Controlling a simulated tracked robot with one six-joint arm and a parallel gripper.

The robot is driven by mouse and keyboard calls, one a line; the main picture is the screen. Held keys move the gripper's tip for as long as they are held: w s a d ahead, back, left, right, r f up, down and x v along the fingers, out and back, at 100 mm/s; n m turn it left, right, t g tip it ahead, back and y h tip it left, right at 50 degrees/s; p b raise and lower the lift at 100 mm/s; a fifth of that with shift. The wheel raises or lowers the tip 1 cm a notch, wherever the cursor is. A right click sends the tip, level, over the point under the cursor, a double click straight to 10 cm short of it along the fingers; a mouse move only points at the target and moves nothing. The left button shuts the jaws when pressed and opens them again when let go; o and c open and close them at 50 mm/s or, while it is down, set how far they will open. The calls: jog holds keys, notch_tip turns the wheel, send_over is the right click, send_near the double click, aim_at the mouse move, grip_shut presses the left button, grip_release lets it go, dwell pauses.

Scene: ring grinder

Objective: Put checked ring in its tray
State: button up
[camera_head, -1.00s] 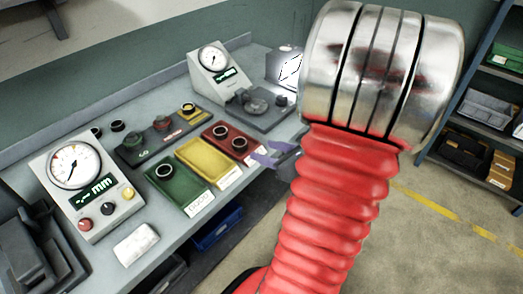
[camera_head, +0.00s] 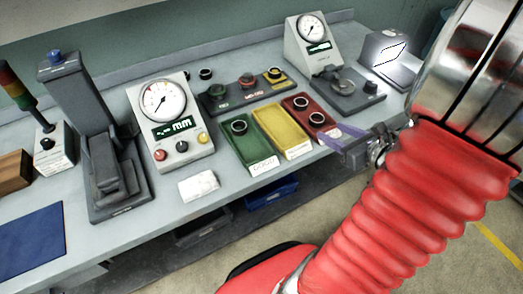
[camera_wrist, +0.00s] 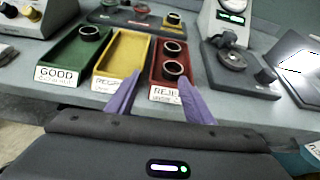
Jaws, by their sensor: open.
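My gripper (camera_head: 340,138), with purple fingers, is open and empty just off the front right of the red reject tray (camera_head: 327,128). In the wrist view its fingertips (camera_wrist: 160,80) are spread in front of that tray. The red tray holds two dark rings, a rear ring (camera_head: 301,103) and a front ring (camera_head: 317,119). The green tray (camera_head: 256,152), labelled GOOD, holds one dark ring (camera_head: 239,127). The yellow tray (camera_head: 282,130) between them is empty. I cannot tell which ring is the checked one.
A dial gauge box (camera_head: 170,120) stands left of the trays; another gauge (camera_head: 313,45) stands behind right. A dark button panel (camera_head: 245,90) lies behind the trays. A loose dark ring (camera_head: 206,74) lies at the back. A white block (camera_head: 198,186) sits near the bench's front edge.

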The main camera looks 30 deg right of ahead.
jog(key=a+r+n+g+y, duration=0.2)
jog(key=a+n+g+y, duration=0.15)
jog(key=a+n, duration=0.7)
jog(key=a+r+n+g+y, duration=0.2)
jog(key=a+n+g, duration=0.2)
jog(key=a+n, duration=0.65)
jog(key=s+a+r+n+h, duration=0.5)
jog(key=a+r+n, duration=0.3)
jog(key=n, duration=0.6)
jog(key=shift+a+f+h, duration=0.1)
jog(key=shift+h, duration=0.15)
